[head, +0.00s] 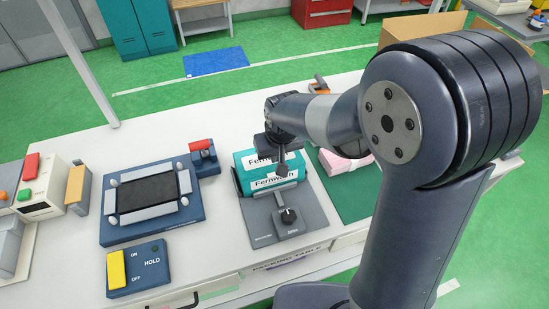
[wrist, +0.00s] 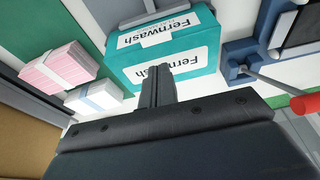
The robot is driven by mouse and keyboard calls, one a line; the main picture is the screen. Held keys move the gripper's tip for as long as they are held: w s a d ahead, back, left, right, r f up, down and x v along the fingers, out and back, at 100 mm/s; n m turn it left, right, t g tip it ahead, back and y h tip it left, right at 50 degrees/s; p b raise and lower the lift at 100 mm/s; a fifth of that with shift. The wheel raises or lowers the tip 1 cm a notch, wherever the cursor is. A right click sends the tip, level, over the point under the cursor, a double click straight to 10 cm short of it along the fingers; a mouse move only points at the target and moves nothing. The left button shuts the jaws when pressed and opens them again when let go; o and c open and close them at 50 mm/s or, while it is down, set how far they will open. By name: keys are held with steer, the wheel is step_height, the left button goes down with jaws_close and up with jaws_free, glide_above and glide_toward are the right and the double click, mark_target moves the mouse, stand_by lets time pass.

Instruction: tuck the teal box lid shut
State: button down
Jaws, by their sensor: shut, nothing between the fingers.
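The teal box (head: 243,181) labelled "Fernwash" stands in a grey fixture (head: 258,230) with a black knob at its front. The box also shows in the wrist view (wrist: 120,75), with one label on each of two faces. I cannot tell whether its lid lies fully flat or is tucked. My gripper (head: 282,172) is over the box and hides part of it. In the wrist view my gripper's fingers (wrist: 158,72) are together and empty, their tips in front of a labelled face. I cannot tell whether they touch it.
Left of the box are a blue device (head: 118,233) with a black pad, a red-topped blue stand (head: 203,155) and an ON/OFF HOLD switch box (head: 138,270).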

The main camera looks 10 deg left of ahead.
steer(key=b+v, duration=0.1)
steer(key=v, duration=0.8)
steer(key=shift+s+d, duration=0.2)
steer(key=shift+s, duration=0.25)
steer(key=x, duration=0.6)
steer(key=p+x, duration=0.1)
steer(key=x, duration=0.2)
steer(key=shift+w+a+f, duration=0.15)
steer(key=shift+w+f, duration=0.05)
steer(key=shift+w, duration=0.25)
step_height(320, 180, down, 5)
steer(key=b, duration=0.3)
steer(key=shift+s+r, duration=0.1)
steer(key=shift+r, duration=0.05)
